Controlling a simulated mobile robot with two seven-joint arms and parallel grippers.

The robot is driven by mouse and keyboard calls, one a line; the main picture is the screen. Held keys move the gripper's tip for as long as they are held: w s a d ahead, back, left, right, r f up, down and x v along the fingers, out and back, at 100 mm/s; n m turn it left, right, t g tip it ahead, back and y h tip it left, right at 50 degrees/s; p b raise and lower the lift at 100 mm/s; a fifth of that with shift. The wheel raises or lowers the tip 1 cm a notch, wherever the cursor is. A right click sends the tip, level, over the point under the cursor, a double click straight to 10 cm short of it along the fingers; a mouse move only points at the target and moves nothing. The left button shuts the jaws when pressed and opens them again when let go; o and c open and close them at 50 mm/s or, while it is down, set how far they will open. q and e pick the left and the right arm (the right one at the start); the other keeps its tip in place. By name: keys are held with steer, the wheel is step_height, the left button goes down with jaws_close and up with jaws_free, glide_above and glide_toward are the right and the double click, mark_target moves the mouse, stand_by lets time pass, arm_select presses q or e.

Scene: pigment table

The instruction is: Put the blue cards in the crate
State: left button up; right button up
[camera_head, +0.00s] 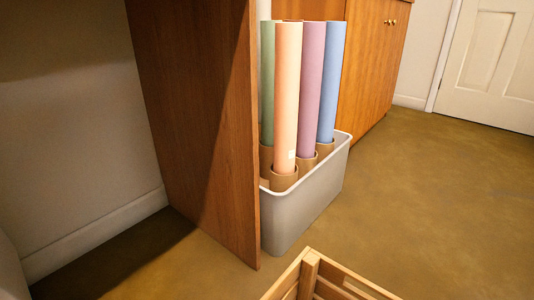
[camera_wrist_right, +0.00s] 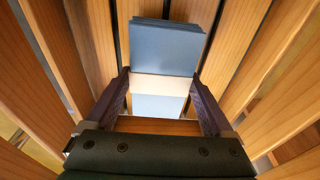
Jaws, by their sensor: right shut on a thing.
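The wooden slatted crate (camera_head: 310,268) shows at the bottom edge of the head view, with only its far corner in frame. In the right wrist view its slats (camera_wrist_right: 262,70) surround my right gripper (camera_wrist_right: 160,84), which is down inside it. My right gripper is shut on the blue cards (camera_wrist_right: 165,48), a block with a pale band around its middle. The fingers press its two sides at the band. I cannot tell whether the cards touch the crate floor. My left gripper is in neither view.
A grey bin (camera_head: 305,212) holding several coloured rolls, one of them peach (camera_head: 286,95), stands beyond the crate. A brown wooden panel (camera_head: 205,120) stands left of it. Open floor (camera_head: 440,190) lies to the right, before a white door (camera_head: 490,65).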

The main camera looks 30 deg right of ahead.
steer(key=o, duration=1.3)
steer(key=shift+f, duration=0.1)
step_height(320, 180, up, 13)
steer(key=a+p, duration=0.1)
steer(key=p, duration=1.1)
steer(key=shift+s+a, duration=0.3)
steer(key=shift+a, duration=0.05)
